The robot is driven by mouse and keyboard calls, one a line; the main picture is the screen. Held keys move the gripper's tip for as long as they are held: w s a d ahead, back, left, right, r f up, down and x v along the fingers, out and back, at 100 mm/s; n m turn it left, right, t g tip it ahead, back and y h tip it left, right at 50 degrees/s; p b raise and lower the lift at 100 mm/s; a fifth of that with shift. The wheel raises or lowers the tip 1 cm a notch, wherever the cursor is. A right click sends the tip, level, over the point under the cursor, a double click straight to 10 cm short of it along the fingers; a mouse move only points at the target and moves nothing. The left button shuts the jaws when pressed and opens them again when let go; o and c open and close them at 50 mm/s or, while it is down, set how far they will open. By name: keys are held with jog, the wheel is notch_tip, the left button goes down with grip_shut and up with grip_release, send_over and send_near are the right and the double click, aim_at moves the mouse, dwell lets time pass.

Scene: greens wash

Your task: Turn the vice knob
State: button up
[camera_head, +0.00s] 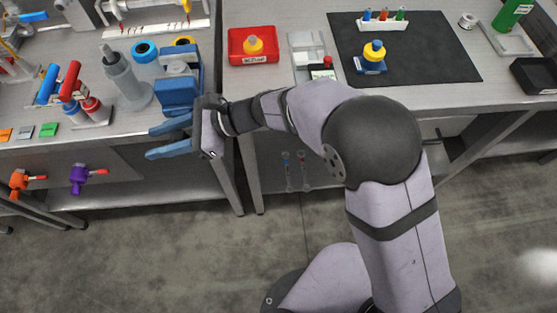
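A blue block-like body with grey parts (178,90), which looks like the vice, stands at the front edge of the left bench. I cannot clearly make out its knob; part of it may be hidden by my gripper. My gripper (153,142) reaches in from the right at the bench's front edge, just in front of the blue body. Its two blue fingers point left and stand apart with nothing seen between them. I cannot tell whether the upper finger touches the blue body.
A grey cylinder on a base (124,80) stands left of the blue body, with blue and yellow rings (145,51) behind. Red and blue-handled tools (73,82) are further left. Orange and purple valves (80,178) hang below. The right bench holds a red tray (234,57) and black mat (440,62).

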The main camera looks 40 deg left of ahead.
aim_at(177, 135)
jog(key=w+d+b, duration=0.1)
jog(key=w+d, duration=0.1)
jog(key=w+d+r+g+y+b, duration=0.1)
jog(key=w+d+b, duration=0.1)
jog(key=w+d+r+g+y+b, duration=0.1)
jog(key=w+d, duration=0.1)
jog(key=shift+w+d+b, duration=0.15)
jog(key=shift+b, duration=0.25)
jog(key=w+d+n+t+h+p, duration=0.2)
jog(key=w+d+p, duration=0.3)
jog(key=d, duration=0.8)
jog(key=w+d+n+t+h+p, duration=0.2)
jog(key=w+d+t+h+p, duration=0.2)
jog(key=d, duration=1)
jog(key=w+t+p, duration=0.1)
jog(key=w+p, duration=0.1)
jog(key=w, duration=0.1)
jog(key=shift+f+n, duration=0.25)
jog(key=shift+n, duration=0.15)
